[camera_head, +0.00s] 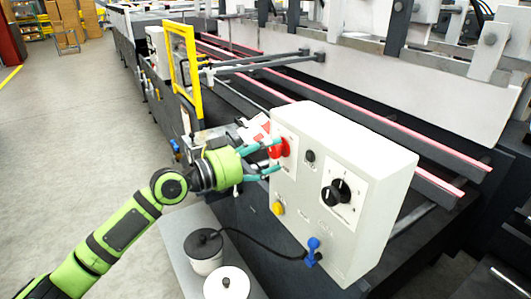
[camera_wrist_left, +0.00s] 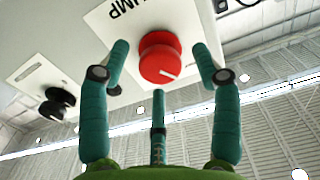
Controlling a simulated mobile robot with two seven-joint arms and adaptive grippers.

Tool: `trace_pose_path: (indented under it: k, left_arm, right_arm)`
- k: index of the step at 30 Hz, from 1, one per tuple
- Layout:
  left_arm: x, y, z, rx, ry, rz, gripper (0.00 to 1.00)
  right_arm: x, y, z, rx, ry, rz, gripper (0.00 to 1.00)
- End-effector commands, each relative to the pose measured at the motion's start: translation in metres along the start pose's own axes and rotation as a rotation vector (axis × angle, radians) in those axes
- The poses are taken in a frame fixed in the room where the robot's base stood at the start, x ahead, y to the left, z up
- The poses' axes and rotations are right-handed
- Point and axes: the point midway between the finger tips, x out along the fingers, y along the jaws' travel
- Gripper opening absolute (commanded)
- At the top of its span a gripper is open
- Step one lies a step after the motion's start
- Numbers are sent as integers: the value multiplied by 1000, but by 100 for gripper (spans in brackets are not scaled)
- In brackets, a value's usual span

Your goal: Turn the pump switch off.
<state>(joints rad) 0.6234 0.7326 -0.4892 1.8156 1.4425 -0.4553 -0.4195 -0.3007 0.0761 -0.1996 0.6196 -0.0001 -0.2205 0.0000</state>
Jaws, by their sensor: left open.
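The pump switch is a red round knob (camera_head: 279,148) with a white pointer line, on the front of a white control box (camera_head: 341,136). In the left wrist view the red knob (camera_wrist_left: 160,57) sits under a label reading "PUMP", its white line slanting. My left gripper (camera_head: 275,156) is open at the knob. In the left wrist view its teal fingers (camera_wrist_left: 162,62) stand on both sides of the knob, with gaps between them and it; a third finger is below. My right gripper is not in view.
A black rotary knob (camera_head: 335,193), a small black button (camera_head: 310,156), a yellow button (camera_head: 278,208) and a blue plug (camera_head: 313,250) are on the same box. Machine rails with red edges (camera_head: 360,122) run behind.

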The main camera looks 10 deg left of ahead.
Motion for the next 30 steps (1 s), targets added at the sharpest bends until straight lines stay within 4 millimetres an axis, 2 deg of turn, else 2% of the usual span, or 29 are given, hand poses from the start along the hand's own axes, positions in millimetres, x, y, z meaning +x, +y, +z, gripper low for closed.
trace_pose_path:
  k: [4,7,19,24,30]
  left_arm:
    - [-2,0,0,0,0,-1,64]
    - [-11,-1,1,0,-1,-3,64]
    - [-90,0,2,-1,-5,-1,64]
    - [-109,0,2,-3,-2,-1,64]
    - [-119,0,0,-1,-1,0,64]
  right_arm:
    - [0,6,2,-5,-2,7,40]
    - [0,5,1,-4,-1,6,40]
    - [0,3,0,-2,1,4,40]
    - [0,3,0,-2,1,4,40]
    - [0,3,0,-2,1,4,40]
